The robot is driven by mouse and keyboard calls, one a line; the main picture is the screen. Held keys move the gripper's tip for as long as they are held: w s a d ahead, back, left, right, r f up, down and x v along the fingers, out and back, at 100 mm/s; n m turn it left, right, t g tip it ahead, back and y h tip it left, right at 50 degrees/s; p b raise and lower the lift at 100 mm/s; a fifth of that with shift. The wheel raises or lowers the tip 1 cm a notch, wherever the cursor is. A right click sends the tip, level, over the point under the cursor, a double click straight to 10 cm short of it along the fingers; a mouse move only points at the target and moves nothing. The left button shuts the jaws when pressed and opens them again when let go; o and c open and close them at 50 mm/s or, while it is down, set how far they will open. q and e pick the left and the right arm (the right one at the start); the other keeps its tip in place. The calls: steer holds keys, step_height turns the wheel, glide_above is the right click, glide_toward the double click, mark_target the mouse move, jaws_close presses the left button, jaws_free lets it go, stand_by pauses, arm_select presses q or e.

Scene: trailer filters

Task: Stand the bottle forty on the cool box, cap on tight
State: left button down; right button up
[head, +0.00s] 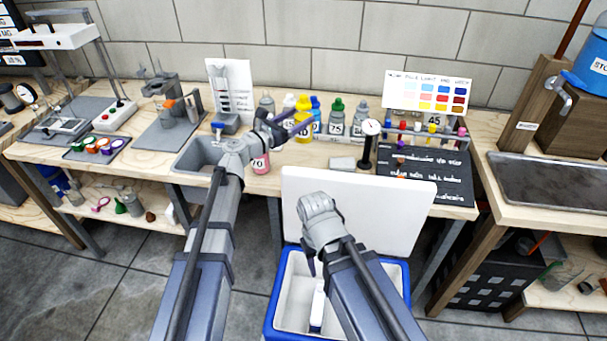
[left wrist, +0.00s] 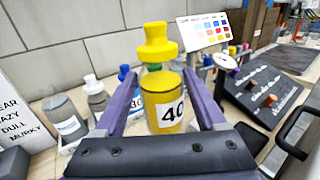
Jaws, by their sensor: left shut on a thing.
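The bottle forty (left wrist: 168,108), a yellow bottle with a yellow cap (left wrist: 156,42) and a "40" label, stands upright between the purple fingers of my left gripper (left wrist: 163,110). In the head view this yellow bottle (head: 303,116) is at the back of the bench, with my left gripper (head: 291,128) at it. The cap sits on top; I cannot tell how tight it is. The blue cool box (head: 268,325) is on the floor in front of the bench. Its white lid (head: 385,210) is raised. My right gripper (head: 309,262) hangs above the box, its jaw state unclear.
A gauge on a stand (head: 370,145) and a black board (head: 425,172) lie right. A sink (head: 200,153) is left. A white-and-blue item (head: 318,305) is inside the box.

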mark_target(298, 144)
arm_select(q)
steer(key=shift+f+b, duration=4.9)
steer(key=shift+f, duration=0.15)
steer(key=shift+f, duration=0.25)
jaws_free()
steer(key=shift+r, duration=0.1)
